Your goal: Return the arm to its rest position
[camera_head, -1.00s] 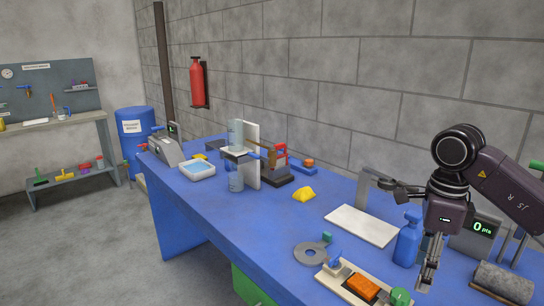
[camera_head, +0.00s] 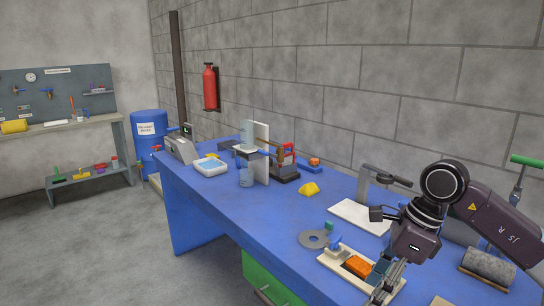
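My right arm (camera_head: 490,212) comes in from the right and hangs over the right end of the blue workbench (camera_head: 215,205). Its gripper (camera_head: 384,284) points down beside the wooden tray (camera_head: 337,262) that holds an orange block (camera_head: 358,265). The fingers look close together, but I cannot tell whether they are shut, and I see nothing clearly held. The arm hides part of the bench behind it. My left gripper is not in view.
A white board (camera_head: 352,214) and a grey ring (camera_head: 313,240) lie near the tray. A grey roll (camera_head: 488,266) lies right of the arm. Open floor (camera_head: 100,240) lies left of the bench.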

